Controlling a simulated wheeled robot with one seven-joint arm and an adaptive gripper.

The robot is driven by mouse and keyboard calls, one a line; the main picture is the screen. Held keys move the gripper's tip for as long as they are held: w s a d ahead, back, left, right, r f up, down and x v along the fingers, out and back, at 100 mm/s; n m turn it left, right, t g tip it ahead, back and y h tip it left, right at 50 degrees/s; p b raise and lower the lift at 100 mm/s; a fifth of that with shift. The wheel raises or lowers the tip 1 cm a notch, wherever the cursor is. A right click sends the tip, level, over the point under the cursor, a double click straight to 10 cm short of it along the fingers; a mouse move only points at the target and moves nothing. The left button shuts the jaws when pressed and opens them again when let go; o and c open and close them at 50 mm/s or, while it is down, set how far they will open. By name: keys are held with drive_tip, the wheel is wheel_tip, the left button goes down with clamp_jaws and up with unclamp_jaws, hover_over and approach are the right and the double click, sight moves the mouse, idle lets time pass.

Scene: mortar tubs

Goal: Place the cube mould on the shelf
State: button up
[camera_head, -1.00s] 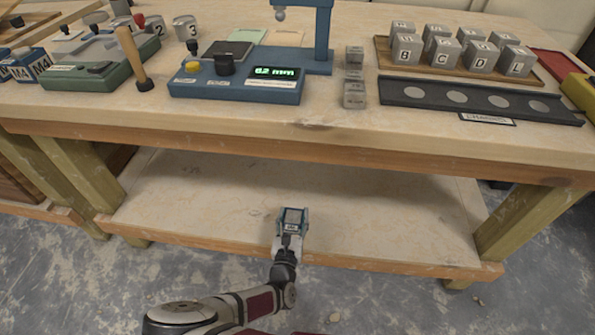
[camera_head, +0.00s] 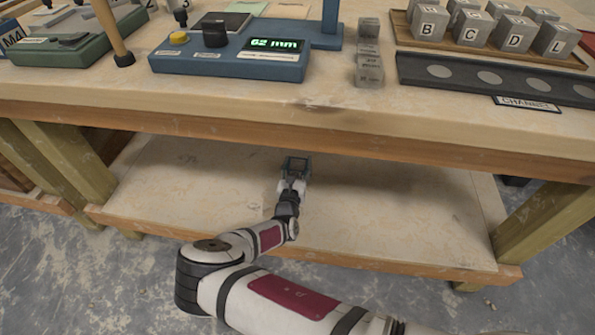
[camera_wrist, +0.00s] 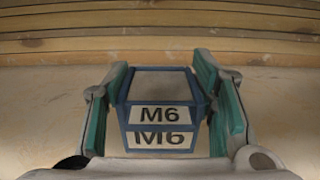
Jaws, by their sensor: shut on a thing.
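The cube mould (camera_wrist: 160,118) is a small blue open-topped box with white M6 labels. In the wrist view it sits between the two green-padded fingers of my gripper (camera_wrist: 163,105), which are shut on its sides. In the head view the mould (camera_head: 297,163) and my gripper (camera_head: 293,180) are over the lower shelf (camera_head: 400,215), under the tabletop. The shelf is a pale board with a wooden front edge. I cannot tell whether the mould touches the shelf.
The tabletop's front edge (camera_head: 330,135) lies above and close to my gripper. Wooden legs (camera_head: 545,220) stand at both ends of the shelf. The shelf looks clear around the mould. Above stand a blue gauge reading 62 mm (camera_head: 232,60), grey cubes (camera_head: 368,70) and a dark channel (camera_head: 500,82).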

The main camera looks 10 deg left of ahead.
sight(298, 167)
drive_tip(key=shift+w+a+b, duration=0.15)
drive_tip(key=shift+w+b, duration=0.15)
drive_tip(key=shift+w, duration=0.55)
drive_tip(key=f+b, duration=0.2)
drive_tip(key=f, duration=0.1)
drive_tip(key=shift+w+f+b, duration=0.2)
drive_tip(key=shift+f+b, duration=0.1)
drive_tip(key=shift+b, duration=0.1)
drive_tip(key=o, duration=1.5)
drive_tip(key=shift+f, duration=0.1)
